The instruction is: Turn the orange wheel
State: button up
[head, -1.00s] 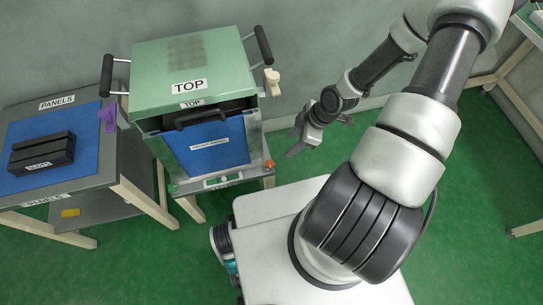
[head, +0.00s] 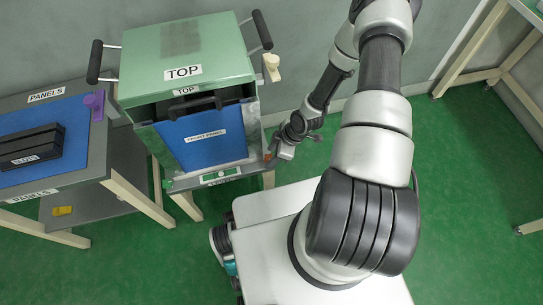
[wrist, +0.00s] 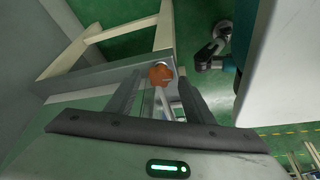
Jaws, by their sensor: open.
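The orange wheel (wrist: 160,75) is small and sits at the edge of a grey surface in the wrist view, between the lines of my two fingers. It looks at or just beyond the fingertips; I cannot tell whether they touch it. In the head view only a sliver of the orange wheel (head: 268,157) shows at the front right corner of the cabinet (head: 250,75), mostly hidden by my gripper. My gripper (head: 283,152) is open and beside that corner. In the wrist view my gripper (wrist: 159,84) has its fingers apart with nothing held.
The cabinet has a green top and a blue front panel (head: 203,140). A cream knob (head: 271,66) and a black handle (head: 262,30) stick out on its right side. The panels table (head: 110,150) with a black block (head: 30,147) stands at left.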

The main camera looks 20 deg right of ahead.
jog(key=shift+f, duration=0.2)
jog(key=c, duration=1)
jog(key=shift+s+a+m+t, duration=0.2)
jog(key=shift+m+t, duration=0.1)
jog(key=shift+m, duration=0.6)
jog(key=shift+c, duration=0.2)
jog(key=m+t+h, duration=0.1)
jog(key=m, duration=0.2)
jog(key=shift+b, duration=0.35)
jog(key=o, duration=1)
jog(key=shift+o, duration=0.2)
jog(key=shift+r, duration=0.15)
